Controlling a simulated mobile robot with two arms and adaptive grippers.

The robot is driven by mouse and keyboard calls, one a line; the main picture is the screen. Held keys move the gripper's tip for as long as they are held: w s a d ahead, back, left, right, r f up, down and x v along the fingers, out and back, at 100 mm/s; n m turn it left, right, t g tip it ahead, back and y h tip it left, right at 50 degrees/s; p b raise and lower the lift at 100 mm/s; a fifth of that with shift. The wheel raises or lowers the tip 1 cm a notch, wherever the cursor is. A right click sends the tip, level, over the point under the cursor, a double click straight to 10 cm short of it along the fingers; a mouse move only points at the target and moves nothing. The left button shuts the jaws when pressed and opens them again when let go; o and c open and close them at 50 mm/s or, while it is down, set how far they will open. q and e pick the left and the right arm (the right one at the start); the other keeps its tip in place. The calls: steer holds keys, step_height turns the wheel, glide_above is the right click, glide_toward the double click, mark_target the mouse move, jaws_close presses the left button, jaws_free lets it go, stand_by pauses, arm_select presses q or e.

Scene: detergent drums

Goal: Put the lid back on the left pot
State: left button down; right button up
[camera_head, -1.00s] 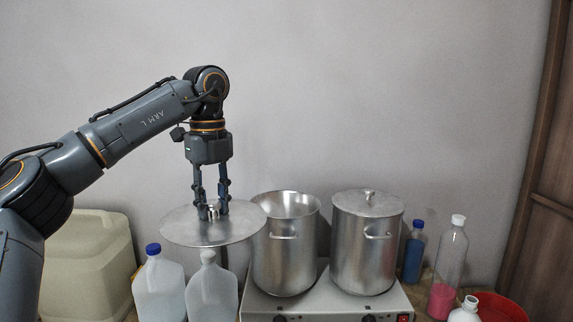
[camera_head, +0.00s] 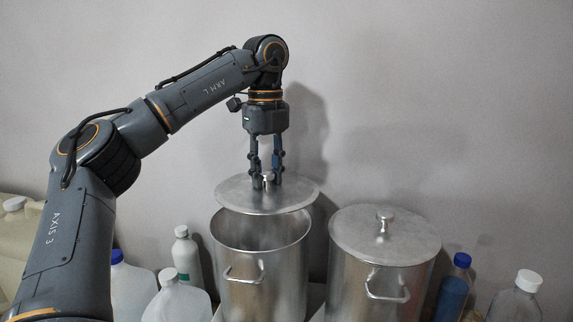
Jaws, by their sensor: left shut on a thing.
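The left pot (camera_head: 262,275) is a silver metal pot with an open top and a side handle facing me. My left gripper (camera_head: 267,184) points down and is shut on the knob of the round metal lid (camera_head: 240,196). The lid hangs roughly level above the left pot, with a gap showing between it and the pot's front rim. It sits a little toward the back, and the pot's back rim is hidden behind it. My right gripper is not in view.
The right pot (camera_head: 370,285) stands close by with its own lid (camera_head: 350,230) on. White-capped jugs and a bottle (camera_head: 183,262) stand left of the left pot. Blue-capped (camera_head: 455,290) and white-capped (camera_head: 518,303) bottles stand to the right. The wall is behind.

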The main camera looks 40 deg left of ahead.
mark_target(254, 193)
arm_select(q)
steer(key=s, duration=0.3)
steer(key=shift+s+d+f, duration=0.2)
steer(key=shift+s, duration=0.1)
steer(key=shift+s+a+f, duration=0.15)
steer(key=shift+f, duration=0.7)
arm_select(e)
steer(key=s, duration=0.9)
arm_select(q)
steer(key=shift+w+a+f+b, duration=0.1)
steer(key=shift+w+f+b, duration=0.55)
steer(key=shift+f, duration=0.5)
steer(key=shift+w+f, duration=0.25)
steer(key=shift+f, duration=0.15)
steer(key=shift+s, duration=0.15)
steer(key=shift+s+d+b, duration=0.2)
steer(key=shift+b, duration=0.1)
steer(key=shift+w+a, duration=0.1)
steer(key=shift+p, duration=0.3)
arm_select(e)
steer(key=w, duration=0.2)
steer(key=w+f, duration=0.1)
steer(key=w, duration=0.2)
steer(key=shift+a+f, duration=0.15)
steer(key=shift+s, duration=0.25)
